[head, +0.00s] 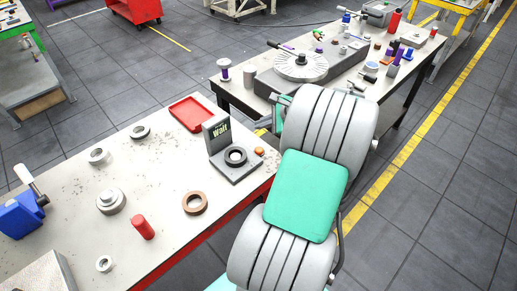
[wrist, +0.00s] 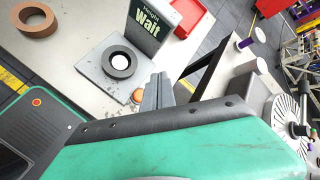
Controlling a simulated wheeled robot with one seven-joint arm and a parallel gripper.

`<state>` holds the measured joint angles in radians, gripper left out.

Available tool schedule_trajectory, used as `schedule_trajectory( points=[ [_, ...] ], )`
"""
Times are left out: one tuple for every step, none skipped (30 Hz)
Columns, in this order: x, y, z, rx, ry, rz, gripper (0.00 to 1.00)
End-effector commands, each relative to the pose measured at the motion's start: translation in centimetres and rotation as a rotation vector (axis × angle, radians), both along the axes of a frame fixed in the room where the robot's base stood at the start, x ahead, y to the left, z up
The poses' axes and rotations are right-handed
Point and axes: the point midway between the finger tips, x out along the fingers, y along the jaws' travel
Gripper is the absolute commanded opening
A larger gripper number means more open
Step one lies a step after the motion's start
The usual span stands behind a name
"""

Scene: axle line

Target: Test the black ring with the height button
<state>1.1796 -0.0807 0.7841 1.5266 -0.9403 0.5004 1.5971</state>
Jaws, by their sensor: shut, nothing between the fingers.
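The black ring (head: 235,156) lies flat on the grey plate of the height tester (head: 234,168); it also shows in the wrist view (wrist: 107,63). The tester's upright panel (wrist: 150,24) reads "Height Wait". The orange height button (head: 259,151) sits at the plate's right corner; in the wrist view the button (wrist: 137,96) is just left of my fingers. My gripper (wrist: 158,82) is shut and empty, its fingertips close beside the button. I cannot tell whether they touch it.
A red tray (head: 192,112) lies behind the tester. A brown ring (head: 195,203), a red cylinder (head: 143,227) and several grey rings lie on the same table. A second bench (head: 262,111) with a round turntable (head: 301,67) stands beyond. A gap separates the tables.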

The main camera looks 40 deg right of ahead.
Motion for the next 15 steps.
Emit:
schedule_trajectory(
  points=[
    [0.0,0.0,-0.8,0.0,0.0,0.0,0.0],
    [0.0,0.0,-1.1,0.0,0.0,0.0,0.0],
    [0.0,0.0,-1.6,0.0,0.0,0.0,0.0],
    [0.0,0.0,-1.9,0.0,0.001,0.001,0.0],
    [0.0,0.0,-2.3,-0.001,0.001,0.001,0.0],
    [0.0,0.0,-2.9,-0.001,0.001,0.001,0.0],
    [0.0,0.0,-3.3,-0.001,0.001,0.001,0.0],
    [0.0,0.0,-3.7,-0.001,0.001,0.001,0.0],
    [0.0,0.0,-4.2,-0.001,0.001,0.001,0.0],
    [0.0,0.0,-4.6,-0.001,0.001,0.001,0.0],
    [0.0,0.0,-4.9,-0.002,0.001,0.001,0.0],
    [0.0,0.0,-5.4,-0.002,0.001,0.001,0.0],
    [0.0,0.0,-5.8,-0.002,0.002,0.001,0.0],
    [0.0,0.0,-6.1,-0.003,0.001,0.0,0.0],
    [0.0,0.0,-6.6,-0.003,0.001,0.0,0.0]
  ],
)
